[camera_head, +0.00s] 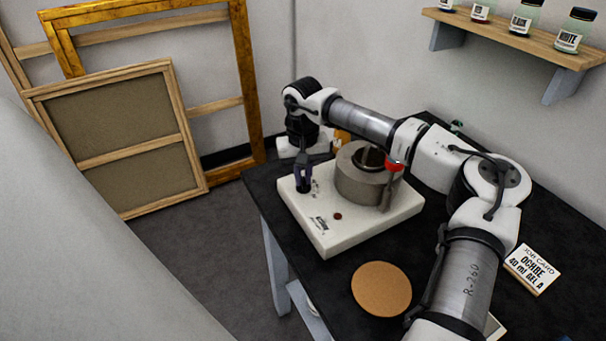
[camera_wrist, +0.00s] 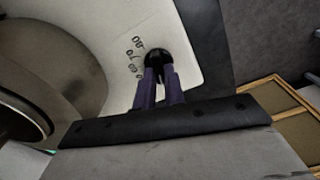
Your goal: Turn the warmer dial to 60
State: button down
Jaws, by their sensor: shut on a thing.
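The warmer (camera_head: 345,228) is a white box on the black table, with a grey metal pot (camera_head: 362,176) set in its top. Its black dial (camera_head: 303,188) is at the left corner of the top. The dial also shows in the wrist view (camera_wrist: 157,58), beside a row of small printed numbers (camera_wrist: 137,58). My gripper (camera_head: 304,178) reaches down over the dial. In the wrist view, its two dark purple fingers (camera_wrist: 159,77) are shut on the dial, one on each side. I cannot make out the dial's pointer or which number it faces.
A round cork mat (camera_head: 381,289) lies in front of the warmer. A job card (camera_head: 532,269) lies at the right. A red item (camera_head: 394,164) shows beside the pot, below my arm. Wooden frames (camera_head: 125,135) lean left. A shelf (camera_head: 515,35) holds several jars.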

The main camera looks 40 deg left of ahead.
jog(key=shift+m, duration=0.3)
jog(key=m+b, duration=0.2)
jog(key=m, duration=0.1)
jog(key=shift+w+d+f+m+b, duration=0.1)
jog(key=shift+m+b, duration=0.2)
jog(key=shift+m, duration=0.1)
jog(key=m+b, duration=0.1)
jog(key=m, duration=0.3)
jog(key=shift+d+b, duration=0.1)
jog(key=shift+b, duration=0.3)
jog(key=m+b, duration=0.1)
jog(key=m, duration=0.4)
jog(key=shift+d, duration=0.15)
jog(key=m+b, duration=0.1)
jog(key=m, duration=0.3)
jog(key=shift+d, duration=0.1)
jog(key=shift+r+m, duration=0.2)
jog(key=shift+m, duration=0.1)
jog(key=c, duration=1.5)
grip_release()
